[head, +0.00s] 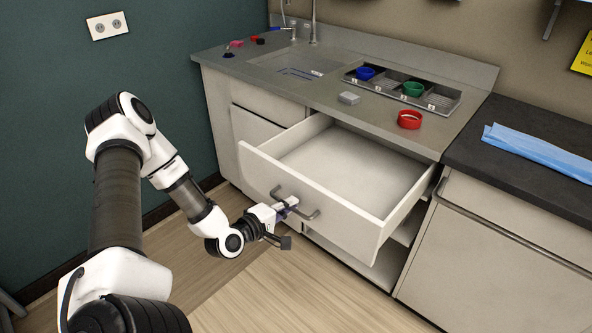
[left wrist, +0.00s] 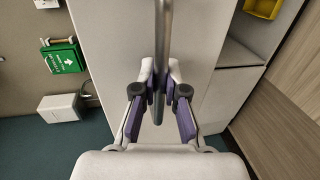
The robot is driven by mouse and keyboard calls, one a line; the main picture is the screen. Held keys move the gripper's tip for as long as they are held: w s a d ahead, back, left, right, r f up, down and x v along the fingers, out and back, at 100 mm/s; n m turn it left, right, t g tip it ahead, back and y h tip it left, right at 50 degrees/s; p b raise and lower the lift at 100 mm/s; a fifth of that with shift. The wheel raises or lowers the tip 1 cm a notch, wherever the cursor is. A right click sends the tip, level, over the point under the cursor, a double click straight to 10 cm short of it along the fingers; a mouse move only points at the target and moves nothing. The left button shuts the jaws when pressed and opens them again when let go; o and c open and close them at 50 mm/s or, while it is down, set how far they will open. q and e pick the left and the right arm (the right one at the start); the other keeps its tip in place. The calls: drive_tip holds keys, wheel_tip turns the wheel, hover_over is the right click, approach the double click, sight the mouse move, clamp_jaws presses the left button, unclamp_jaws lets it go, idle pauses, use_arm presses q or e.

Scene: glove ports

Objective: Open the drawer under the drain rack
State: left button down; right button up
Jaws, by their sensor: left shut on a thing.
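The drawer (head: 345,216) under the counter is pulled well out, and its visible inside looks empty. The drain rack (head: 447,107) is a grey divided tray on the counter above it, with a blue ring (head: 365,73) and a green ring (head: 412,89) in separate compartments. My left gripper (head: 289,204) is shut on the drawer's grey bar handle (head: 311,215). In the left wrist view the handle (left wrist: 162,45) runs upright between the fingertips (left wrist: 161,88). My right gripper is not in view.
A red ring (head: 409,119) and a grey block (head: 348,98) lie on the counter near the rack. A sink (head: 285,62) is behind left. A dark-topped cabinet (head: 505,235) with a folded blue cloth (head: 540,150) stands at right. The wooden floor in front is clear.

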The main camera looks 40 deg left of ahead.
use_arm(q)
drive_tip(key=shift+s, duration=0.1)
drive_tip(key=c, duration=1.2)
unclamp_jaws()
drive_tip(key=shift+f, duration=0.1)
